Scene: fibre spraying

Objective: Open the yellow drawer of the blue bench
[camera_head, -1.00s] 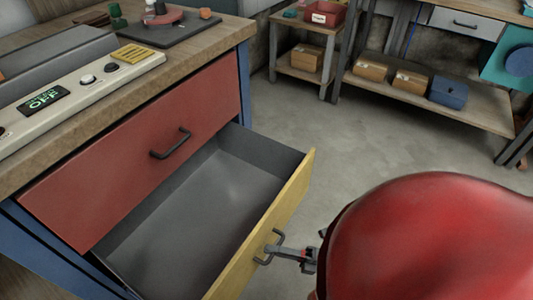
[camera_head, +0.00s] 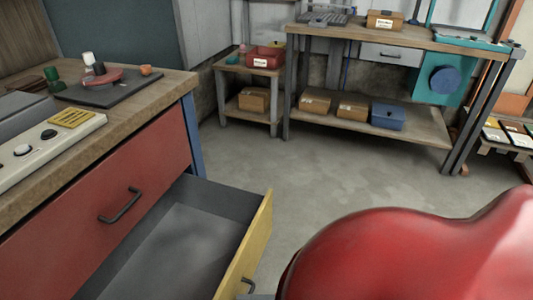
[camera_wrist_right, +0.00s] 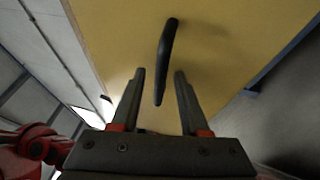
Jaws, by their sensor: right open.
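The blue bench shows its blue leg (camera_head: 193,139) and wooden top. Its yellow drawer (camera_head: 257,238) is pulled out, and its grey interior looks empty. The drawer's dark handle (camera_head: 247,287) is at the bottom edge of the head view. In the right wrist view the yellow front (camera_wrist_right: 220,40) fills much of the picture. My right gripper (camera_wrist_right: 160,73) is open, with the dark handle (camera_wrist_right: 167,50) between and just beyond its fingertips. I cannot tell whether they touch. My left gripper is not in view.
A closed red drawer (camera_head: 100,215) sits above the yellow one. Bare floor (camera_head: 290,178) lies beyond the open drawer. A workbench (camera_head: 400,36) and a small side table (camera_head: 240,66) with boxes stand at the back.

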